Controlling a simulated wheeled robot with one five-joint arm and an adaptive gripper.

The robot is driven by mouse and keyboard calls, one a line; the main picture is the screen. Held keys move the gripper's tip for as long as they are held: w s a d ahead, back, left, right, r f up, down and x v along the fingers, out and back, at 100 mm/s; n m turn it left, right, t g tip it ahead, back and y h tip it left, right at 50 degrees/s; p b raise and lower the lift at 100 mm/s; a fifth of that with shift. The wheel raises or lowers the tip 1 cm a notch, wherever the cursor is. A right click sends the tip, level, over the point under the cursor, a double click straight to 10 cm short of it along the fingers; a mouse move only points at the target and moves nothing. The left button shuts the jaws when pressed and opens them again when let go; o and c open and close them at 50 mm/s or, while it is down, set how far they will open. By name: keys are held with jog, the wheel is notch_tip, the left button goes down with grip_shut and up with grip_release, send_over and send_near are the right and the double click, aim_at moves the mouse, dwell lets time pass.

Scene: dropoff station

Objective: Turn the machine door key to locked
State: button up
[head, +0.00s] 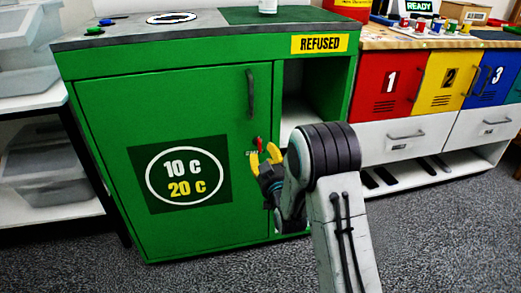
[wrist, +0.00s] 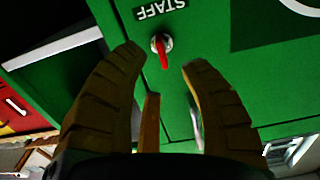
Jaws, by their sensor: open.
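The green machine (head: 95,120) has a large front door with a "10 C 20 C" sign and a dark vertical handle (head: 250,92). The small red door key (head: 258,141) sits at the door's right edge, below the handle. In the wrist view the red key (wrist: 162,52) stands out of a round silver lock under a "STAFF" label (wrist: 160,8). My gripper (head: 267,155) is open, its yellow fingers just in front of the key and to its lower right in the head view. In the wrist view the key shows between and beyond the open fingertips (wrist: 163,58), apparently untouched.
An open compartment (head: 302,100) under the "REFUSED" label (head: 319,43) is right of the door. Red, yellow and blue numbered lockers (head: 390,80) with white drawers stand further right. A shelf with clear bins (head: 40,160) is at left. Grey carpet (head: 440,230) in front is clear.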

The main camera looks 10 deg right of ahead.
jog(key=shift+w+b, duration=1.55)
jog(key=shift+w, duration=1.45)
jog(key=shift+o, duration=0.2)
grip_shut()
